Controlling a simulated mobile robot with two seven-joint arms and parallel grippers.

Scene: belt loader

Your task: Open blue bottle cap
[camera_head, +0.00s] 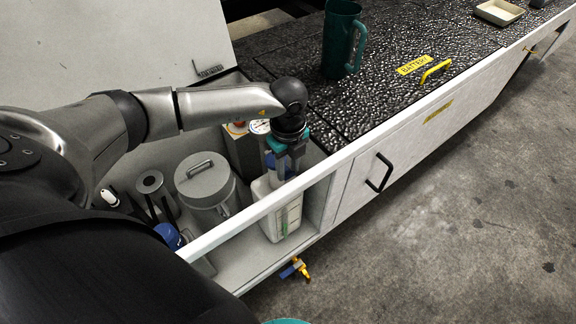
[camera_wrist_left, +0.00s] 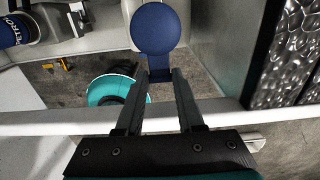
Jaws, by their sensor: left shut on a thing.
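A white bottle (camera_head: 275,219) with a green level strip stands upright in the open side compartment. Its blue cap (camera_head: 272,165) is on top, partly hidden by my gripper; in the left wrist view the cap (camera_wrist_left: 155,28) is a round blue lid with a short tab. My left gripper (camera_head: 283,170) reaches down over the bottle from above. In the left wrist view its fingertips (camera_wrist_left: 160,74) are closed around the cap's tab. Whether the cap is raised from the neck cannot be told. My right gripper is not in view.
A grey lidded canister (camera_head: 205,180) and a blue item (camera_head: 168,236) stand left of the bottle. A gauge (camera_head: 260,127) is behind. The compartment's white front rail (camera_head: 250,216) runs close by. A teal jug (camera_head: 340,40) stands on the textured deck.

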